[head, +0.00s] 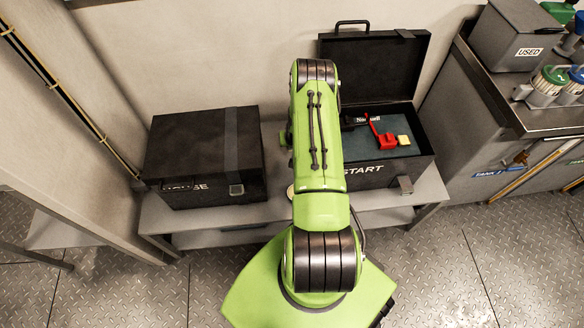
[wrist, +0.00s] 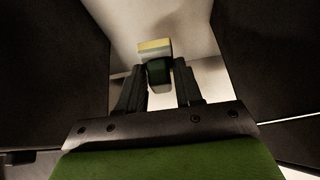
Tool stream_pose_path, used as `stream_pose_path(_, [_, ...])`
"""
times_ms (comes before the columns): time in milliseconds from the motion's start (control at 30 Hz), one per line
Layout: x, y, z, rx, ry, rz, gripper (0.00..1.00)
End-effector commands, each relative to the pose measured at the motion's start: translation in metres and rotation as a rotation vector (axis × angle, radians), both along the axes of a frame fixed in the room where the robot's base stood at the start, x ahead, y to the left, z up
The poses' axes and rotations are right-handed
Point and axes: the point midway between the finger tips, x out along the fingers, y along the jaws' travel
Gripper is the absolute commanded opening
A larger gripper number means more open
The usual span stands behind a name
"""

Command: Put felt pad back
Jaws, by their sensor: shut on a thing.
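My gripper (wrist: 159,86) shows in the wrist view with its two dark fingers closed on the sides of a small dark green block. A pale piece with a yellow band and a grey layer, which looks like the felt pad (wrist: 154,47), is at the far end of that block. In the head view my arm hides the gripper and what it holds. The open black START case (head: 362,178) stands right of my arm, its lid (head: 375,66) raised. Inside lie a red item (head: 387,141), a small yellow block (head: 404,140) and a black item (head: 355,119).
A closed black case (head: 203,160) stands on the left of the grey bench (head: 160,219). Dark walls flank my gripper in the wrist view, with a pale surface between. A counter (head: 540,105) with a USED bin (head: 512,40) and jars stands at the right.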

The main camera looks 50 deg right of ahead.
Motion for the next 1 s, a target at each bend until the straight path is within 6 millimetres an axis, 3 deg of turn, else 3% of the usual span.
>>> stream_pose_path(33, [0.000, 0.000, -0.016, 0.000, 0.000, -0.001, 0.02])
stream_pose_path(167, [0.000, -0.001, -0.030, -0.001, -0.001, -0.001, 0.02])
stream_pose_path(400, [0.000, 0.000, -0.083, 0.000, 0.000, -0.001, 0.02])
stream_pose_path(700, [0.000, 0.000, -0.127, -0.001, -0.001, -0.001, 0.02])
stream_pose_path(1000, [0.000, -0.001, -0.127, -0.001, 0.000, -0.001, 0.00])
